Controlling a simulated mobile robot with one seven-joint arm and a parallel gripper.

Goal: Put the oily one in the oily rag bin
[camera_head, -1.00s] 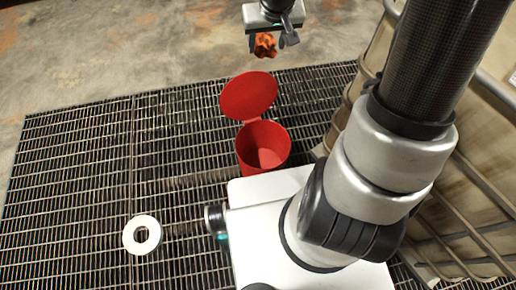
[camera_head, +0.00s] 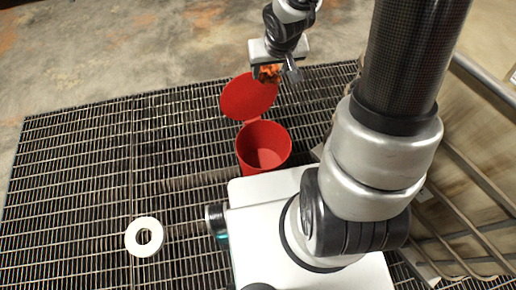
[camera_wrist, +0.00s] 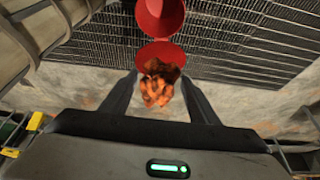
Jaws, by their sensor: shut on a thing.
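My gripper (camera_head: 268,74) is shut on a crumpled orange rag with dark stains (camera_head: 267,72). In the wrist view the rag (camera_wrist: 155,92) sits between the two dark fingers of my gripper (camera_wrist: 158,100). The red bin (camera_head: 264,146) stands on the floor grating with its round lid (camera_head: 247,97) tipped open behind it. Its inside looks empty. In the head view the gripper and rag are just beyond the lid, above it. In the wrist view the bin (camera_wrist: 160,16) and lid (camera_wrist: 158,55) show beyond the rag, which partly covers the lid.
A white ring (camera_head: 145,237) lies on the dark floor grating (camera_head: 80,180) at the lower left. A barred frame (camera_head: 470,170) with pale brown panels stands at the right.

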